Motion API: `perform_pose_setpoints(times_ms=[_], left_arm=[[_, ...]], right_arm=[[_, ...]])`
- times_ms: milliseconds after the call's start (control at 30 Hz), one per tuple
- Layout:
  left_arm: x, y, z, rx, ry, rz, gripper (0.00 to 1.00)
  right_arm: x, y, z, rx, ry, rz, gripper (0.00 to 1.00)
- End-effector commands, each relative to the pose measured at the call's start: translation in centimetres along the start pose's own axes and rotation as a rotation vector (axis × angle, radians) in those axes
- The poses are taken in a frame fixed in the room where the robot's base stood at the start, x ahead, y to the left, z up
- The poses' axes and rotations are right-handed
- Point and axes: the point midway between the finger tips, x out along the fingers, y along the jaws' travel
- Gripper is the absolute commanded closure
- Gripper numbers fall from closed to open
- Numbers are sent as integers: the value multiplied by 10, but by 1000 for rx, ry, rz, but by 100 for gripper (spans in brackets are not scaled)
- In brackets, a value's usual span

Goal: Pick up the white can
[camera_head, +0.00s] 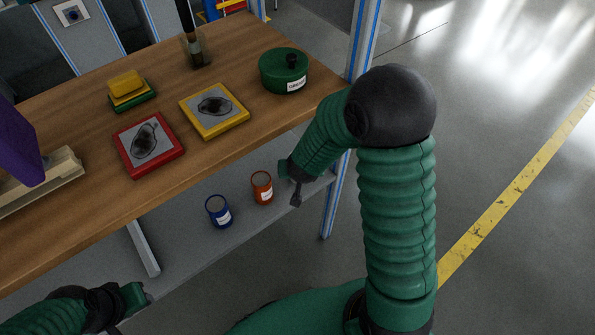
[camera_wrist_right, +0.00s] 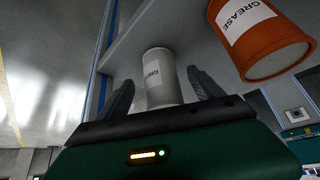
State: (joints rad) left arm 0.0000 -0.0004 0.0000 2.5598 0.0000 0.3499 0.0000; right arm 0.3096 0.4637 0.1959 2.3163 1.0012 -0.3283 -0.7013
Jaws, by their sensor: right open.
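The white can (camera_wrist_right: 158,78) shows in the right wrist view, with a "GREASE" label on its side. It lies ahead of my right gripper (camera_wrist_right: 161,76), between the two spread fingers, with a gap on both sides. In the head view my right gripper (camera_head: 291,187) is at the lower shelf, right of the orange can, and the white can is hidden behind my right arm. My left gripper (camera_head: 135,299) is at the lower left of the head view, only partly visible, and its fingers are not clear.
An orange can (camera_head: 262,188) stands close beside my right gripper, and a blue can (camera_head: 218,211) is further left on the lower shelf (camera_head: 180,258). The wooden tabletop (camera_head: 155,85) overhangs the shelf. A blue-edged table post (camera_head: 335,200) stands just right of the gripper.

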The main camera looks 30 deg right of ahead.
Motion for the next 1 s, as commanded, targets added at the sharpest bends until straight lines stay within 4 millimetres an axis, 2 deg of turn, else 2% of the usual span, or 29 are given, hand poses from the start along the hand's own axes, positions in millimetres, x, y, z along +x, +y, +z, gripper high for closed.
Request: perform_pose_setpoints(times_ms=[33, 133, 433, 1000], left_arm=[[13, 0, 3, 0, 0, 0, 64], [22, 0, 5, 0, -1, 0, 64], [21, 0, 5, 0, -1, 0, 64], [21, 0, 5, 0, -1, 0, 64]], right_arm=[[17, -1, 3, 3, -2, 1, 24], [33, -2, 2, 1, -2, 0, 24], [36, -2, -1, 0, -1, 0, 25], [36, -2, -1, 0, -2, 0, 100]])
